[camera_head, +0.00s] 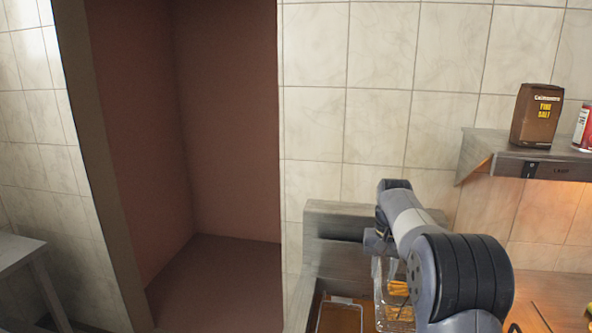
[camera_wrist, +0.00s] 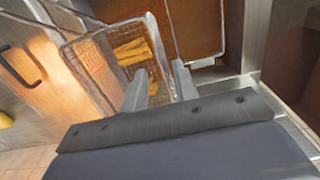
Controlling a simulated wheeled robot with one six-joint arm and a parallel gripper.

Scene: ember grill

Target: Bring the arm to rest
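My arm (camera_head: 420,240) reaches forward over the fryer area at the lower right of the head view, bent at the elbow. My gripper (camera_wrist: 160,84) shows in the wrist view with its two fingers apart and nothing visible held between them. A wire basket (camera_wrist: 104,72) with yellow-orange fries (camera_wrist: 132,52) lies beyond the fingers. In the head view the basket (camera_head: 379,277) with fries (camera_head: 398,288) is partly hidden behind my arm. The gripper is hidden by the arm in that view. I cannot tell whether the fingers touch the basket.
A second frame or basket (camera_head: 340,301) sits over the brown oil to the left. A dark recess (camera_head: 230,130) and a grey table (camera_head: 15,252) are at left.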

